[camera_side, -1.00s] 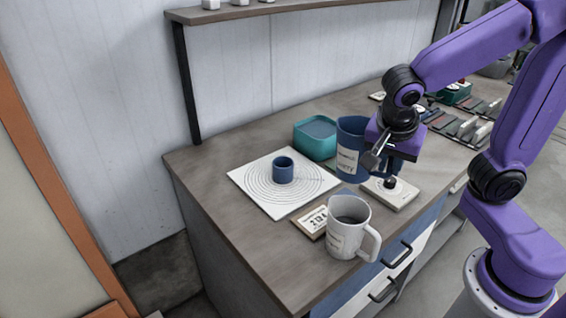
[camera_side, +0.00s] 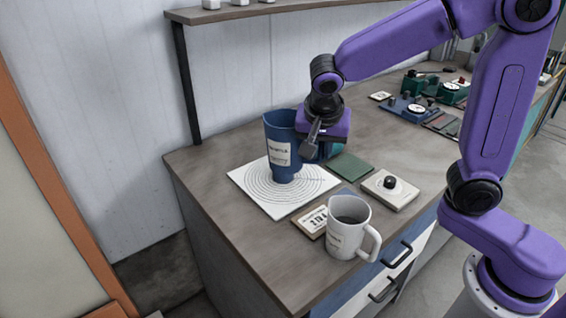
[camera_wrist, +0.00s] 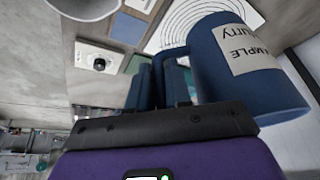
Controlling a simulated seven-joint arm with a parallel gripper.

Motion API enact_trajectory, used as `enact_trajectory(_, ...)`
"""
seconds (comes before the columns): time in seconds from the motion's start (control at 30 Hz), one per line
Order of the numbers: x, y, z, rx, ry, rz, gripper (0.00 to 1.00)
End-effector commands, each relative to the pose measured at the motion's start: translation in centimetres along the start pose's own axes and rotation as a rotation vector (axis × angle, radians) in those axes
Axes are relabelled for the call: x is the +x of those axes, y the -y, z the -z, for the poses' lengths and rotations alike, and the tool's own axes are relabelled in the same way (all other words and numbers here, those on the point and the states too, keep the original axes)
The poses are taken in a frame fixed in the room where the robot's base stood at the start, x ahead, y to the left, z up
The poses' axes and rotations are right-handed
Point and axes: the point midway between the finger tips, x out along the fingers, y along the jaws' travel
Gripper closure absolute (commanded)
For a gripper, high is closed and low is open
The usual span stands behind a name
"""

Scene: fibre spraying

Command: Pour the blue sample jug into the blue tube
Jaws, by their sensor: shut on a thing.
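The blue sample jug (camera_side: 279,145), with a white label, is held off the table above the white ringed mat (camera_side: 258,196). It looks close to upright. The blue tube (camera_side: 283,178) is mostly hidden behind and below the jug's lower end; whether they touch I cannot tell. My gripper (camera_side: 309,137) is at the jug's right side, shut on its handle. In the wrist view the jug (camera_wrist: 248,78) is right of my gripper (camera_wrist: 168,68), with its handle between the fingers. The inside of the jug is not visible.
A white block with a black knob (camera_side: 389,190) and a bare green pad (camera_side: 351,167) lie to the right. A teal container (camera_side: 330,152) is partly hidden behind my gripper.

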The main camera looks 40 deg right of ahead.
Motion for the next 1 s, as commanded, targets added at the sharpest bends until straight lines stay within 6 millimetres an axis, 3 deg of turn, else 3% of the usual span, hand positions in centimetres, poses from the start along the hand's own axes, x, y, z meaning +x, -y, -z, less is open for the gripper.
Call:
enact_trajectory(0.6,0.9,6.5,2.0,-0.19,0.003,0.09,1.0)
enact_trajectory(0.93,1.3,8.4,2.8,-0.262,0.005,0.124,1.0)
enact_trajectory(1.0,2.8,8.2,2.2,-0.267,0.007,0.117,1.0)
